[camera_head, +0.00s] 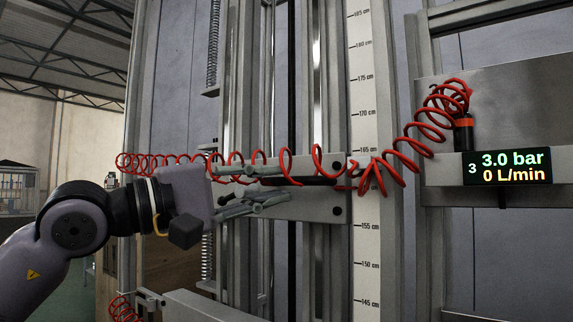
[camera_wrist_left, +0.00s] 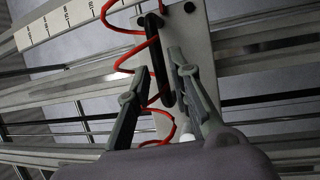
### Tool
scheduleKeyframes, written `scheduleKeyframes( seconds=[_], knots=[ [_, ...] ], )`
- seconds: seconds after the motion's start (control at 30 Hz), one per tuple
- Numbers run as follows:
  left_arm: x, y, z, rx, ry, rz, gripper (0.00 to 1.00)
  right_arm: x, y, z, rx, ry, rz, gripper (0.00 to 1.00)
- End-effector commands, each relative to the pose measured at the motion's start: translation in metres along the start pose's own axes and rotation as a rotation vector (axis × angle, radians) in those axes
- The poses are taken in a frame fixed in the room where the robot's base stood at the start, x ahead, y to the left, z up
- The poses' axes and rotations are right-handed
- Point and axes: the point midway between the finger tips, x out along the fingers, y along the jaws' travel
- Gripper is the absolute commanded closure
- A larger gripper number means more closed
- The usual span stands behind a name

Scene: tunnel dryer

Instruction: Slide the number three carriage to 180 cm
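The carriage is a grey plate (camera_head: 325,208) on vertical rails, with a dark horizontal handle (camera_head: 305,181). Its number is not readable. A white centimetre scale (camera_head: 366,95) stands to its right; the plate sits between the 165 and 155 marks, around 160 cm. My left gripper (camera_head: 278,186) reaches in from the left at handle height. In the left wrist view its fingers (camera_wrist_left: 160,68) are parted, one on each side of the black handle (camera_wrist_left: 156,35); the handle lies closer to the right finger. I cannot tell whether either finger touches it. My right gripper is not in view.
A red coiled hose (camera_head: 408,136) runs across the plate, past my left gripper, to a fitting at right. A display (camera_head: 507,167) reads 3, 3.0 bar, 0 L/min. A vertical spring (camera_head: 212,45) and another red coil (camera_head: 122,308) are at left.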

Motion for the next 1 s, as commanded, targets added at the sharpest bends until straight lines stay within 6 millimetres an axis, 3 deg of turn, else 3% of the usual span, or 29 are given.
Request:
scheduleKeyframes(
  seconds=[0.1,0.3,0.6,0.9,1.0],
  knots=[
    [0.02,0.003,0.0,-0.002,-0.002,0.0,0.8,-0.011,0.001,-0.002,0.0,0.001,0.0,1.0],
    [0.035,0.001,0.0,-0.001,0.0,0.001,0.8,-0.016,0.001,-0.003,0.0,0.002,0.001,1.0],
    [0.036,0.0,0.0,-0.001,0.0,0.001,0.8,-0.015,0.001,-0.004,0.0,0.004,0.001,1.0],
    [0.036,0.0,0.0,-0.001,0.0,0.0,1.0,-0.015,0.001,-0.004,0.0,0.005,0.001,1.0],
    [0.036,-0.001,0.0,-0.001,0.0,0.0,1.0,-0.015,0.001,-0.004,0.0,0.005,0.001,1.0]
  ],
)
